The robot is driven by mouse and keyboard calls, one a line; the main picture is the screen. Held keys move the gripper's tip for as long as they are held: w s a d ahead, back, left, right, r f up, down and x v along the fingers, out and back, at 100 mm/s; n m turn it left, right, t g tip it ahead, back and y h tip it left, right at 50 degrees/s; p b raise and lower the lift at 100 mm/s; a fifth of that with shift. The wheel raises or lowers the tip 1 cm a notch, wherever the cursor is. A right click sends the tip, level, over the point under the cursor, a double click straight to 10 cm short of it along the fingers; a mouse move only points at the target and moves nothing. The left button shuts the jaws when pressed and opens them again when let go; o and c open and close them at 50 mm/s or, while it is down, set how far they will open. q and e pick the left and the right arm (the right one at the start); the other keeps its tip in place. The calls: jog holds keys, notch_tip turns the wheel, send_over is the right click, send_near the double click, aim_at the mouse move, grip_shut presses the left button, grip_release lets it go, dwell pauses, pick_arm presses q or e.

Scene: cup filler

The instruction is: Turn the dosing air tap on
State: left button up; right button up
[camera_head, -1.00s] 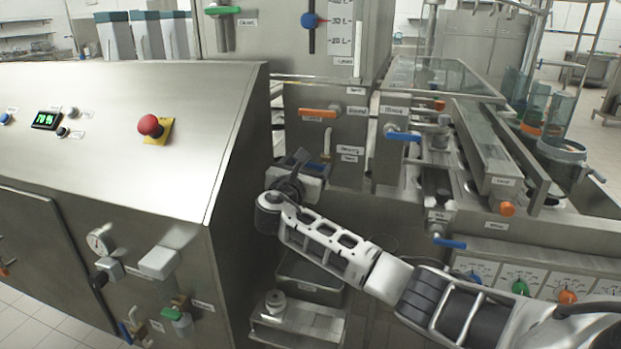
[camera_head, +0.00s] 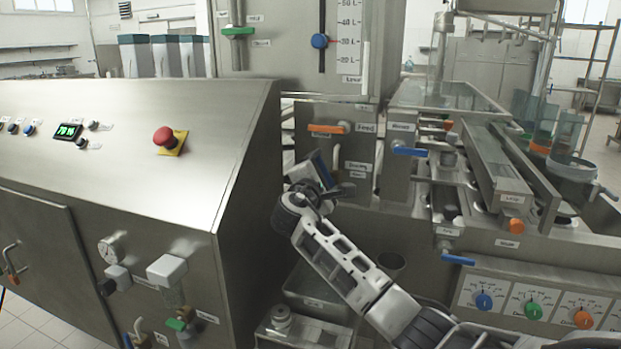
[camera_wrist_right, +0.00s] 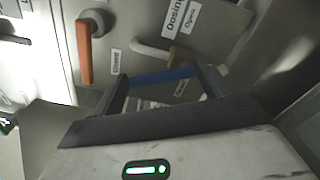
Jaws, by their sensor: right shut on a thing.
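The dosing air tap shows in the right wrist view as a blue lever (camera_wrist_right: 165,76) beside a brass-coloured body and a pale pipe, under a label starting "Dosing" (camera_wrist_right: 176,14). The lever lies across the space between the two fingers of my right gripper (camera_wrist_right: 163,82), which is shut on it. In the head view my right gripper (camera_head: 322,178) is at the panel, just left of the small dosing labels (camera_head: 357,167). The gripper hides most of the tap there. My left gripper is not in view.
An orange-handled feed tap (camera_head: 327,129) sits just above my right gripper. A blue-handled tap (camera_head: 410,151) is to the right. The sloped steel cabinet (camera_head: 130,130) with a red emergency button (camera_head: 165,138) stands close on the left.

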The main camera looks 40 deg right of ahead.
jog(key=m+b, duration=0.1)
jog(key=m, duration=0.1)
jog(key=s+m+b, duration=0.1)
jog(key=d+m+b, duration=0.1)
jog(key=m, duration=0.1)
jog(key=shift+s+m, duration=0.2)
jog(key=shift+m, duration=0.1)
dwell(0.5)
jog(key=o, duration=1.4)
jog(key=b+v, duration=0.1)
jog(key=v, duration=1.5)
jog(key=shift+r, duration=0.1)
